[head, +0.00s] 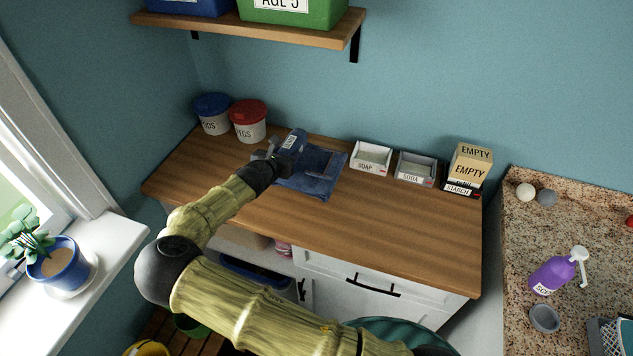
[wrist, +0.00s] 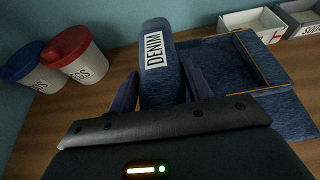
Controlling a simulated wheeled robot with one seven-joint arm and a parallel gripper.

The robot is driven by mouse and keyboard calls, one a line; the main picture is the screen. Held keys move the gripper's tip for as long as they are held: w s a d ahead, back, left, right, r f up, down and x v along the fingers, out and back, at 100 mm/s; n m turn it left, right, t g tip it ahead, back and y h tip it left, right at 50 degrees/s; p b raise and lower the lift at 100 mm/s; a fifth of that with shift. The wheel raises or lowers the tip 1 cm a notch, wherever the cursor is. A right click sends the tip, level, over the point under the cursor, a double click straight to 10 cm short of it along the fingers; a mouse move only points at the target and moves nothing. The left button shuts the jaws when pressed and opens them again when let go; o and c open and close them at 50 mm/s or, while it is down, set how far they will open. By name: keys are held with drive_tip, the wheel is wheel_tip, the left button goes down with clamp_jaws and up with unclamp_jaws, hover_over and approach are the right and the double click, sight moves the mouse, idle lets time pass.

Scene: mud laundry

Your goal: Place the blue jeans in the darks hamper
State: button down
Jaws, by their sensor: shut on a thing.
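The blue jeans (head: 318,170) lie folded on the wooden counter, with tan stitching along an edge. In the wrist view the flat folded part (wrist: 235,62) lies to the right of a raised denim roll (wrist: 158,60) with a white DENIM label. My gripper (head: 275,156) reaches over the counter from the front left. In the wrist view my gripper (wrist: 160,88) is shut on the labelled roll of the jeans, a finger on each side. The rest of the jeans appears to rest on the counter. No hamper marked for darks can be made out.
A blue-lidded tub (head: 212,114) and a red-lidded PEGS tub (head: 249,121) stand left of the jeans. SOAP (head: 371,158) and SODA (head: 415,167) trays and stacked boxes (head: 470,165) stand right. A shelf (head: 250,30) hangs above. The counter's front (head: 370,225) is clear.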

drive_tip(key=a+r, duration=0.5)
drive_tip(key=a, duration=0.1)
drive_tip(key=shift+r+b, duration=0.3)
drive_tip(key=shift+b, duration=0.05)
drive_tip(key=shift+f+p, duration=0.75)
drive_tip(key=shift+f, duration=2.2)
drive_tip(key=shift+f+p, duration=0.6)
drive_tip(key=shift+f, duration=1.5)
drive_tip(key=c, duration=0.6)
unclamp_jaws()
drive_tip(key=shift+f, duration=0.1)
